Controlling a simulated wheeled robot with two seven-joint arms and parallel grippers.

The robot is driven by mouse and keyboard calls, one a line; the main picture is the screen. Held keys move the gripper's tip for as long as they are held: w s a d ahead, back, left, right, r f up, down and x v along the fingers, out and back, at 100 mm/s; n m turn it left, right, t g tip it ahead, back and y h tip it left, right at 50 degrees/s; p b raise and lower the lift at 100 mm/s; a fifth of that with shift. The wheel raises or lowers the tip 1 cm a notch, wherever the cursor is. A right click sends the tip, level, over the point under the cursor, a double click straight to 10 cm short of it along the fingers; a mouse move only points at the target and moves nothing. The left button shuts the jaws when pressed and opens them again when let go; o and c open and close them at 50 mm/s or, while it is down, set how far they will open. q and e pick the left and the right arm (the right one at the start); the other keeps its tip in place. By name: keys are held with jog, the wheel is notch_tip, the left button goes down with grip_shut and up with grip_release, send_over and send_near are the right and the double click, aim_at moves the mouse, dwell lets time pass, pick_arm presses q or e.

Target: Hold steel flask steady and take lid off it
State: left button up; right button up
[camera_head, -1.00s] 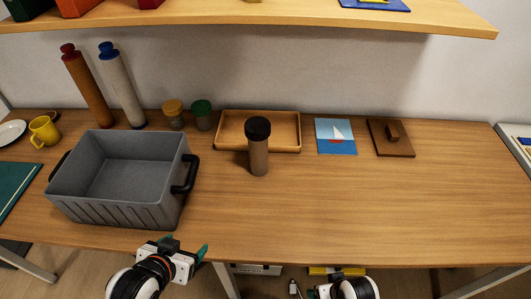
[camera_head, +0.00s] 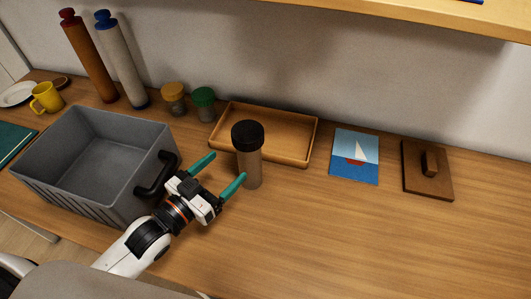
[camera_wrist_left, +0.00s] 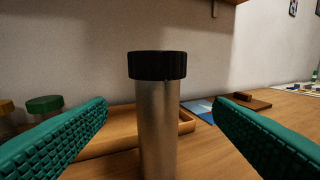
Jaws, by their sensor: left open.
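The steel flask (camera_head: 250,170) stands upright on the table in front of a wooden tray. Its black lid (camera_head: 248,135) is on top. My left gripper (camera_head: 223,168) is open just in front of the flask, its green fingers pointing toward it. In the left wrist view the flask (camera_wrist_left: 158,125) and its lid (camera_wrist_left: 157,65) stand between and beyond the two open fingers, with no finger seen touching them. My right gripper is not in view.
A grey crate (camera_head: 36,164) with black handles stands close to the left of my left gripper. The wooden tray (camera_head: 292,156) is behind the flask. A sailboat picture (camera_head: 356,155) and a brown board with a block (camera_head: 418,183) lie to the right. The table's front right is clear.

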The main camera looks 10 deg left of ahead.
aim_at(241, 151)
pick_arm(q)
jog(key=x, duration=0.3)
jog(key=p+x, duration=0.1)
jog(key=x, duration=0.2)
jog(key=shift+r, duration=0.2)
jog(key=shift+w+d+r, duration=0.1)
jog(key=shift+w+d, duration=0.05)
jog(key=shift+w, duration=0.25)
jog(key=p+x, duration=0.1)
jog(key=x, duration=0.3)
jog(key=shift+w, duration=0.35)
jog(key=shift+s, duration=0.1)
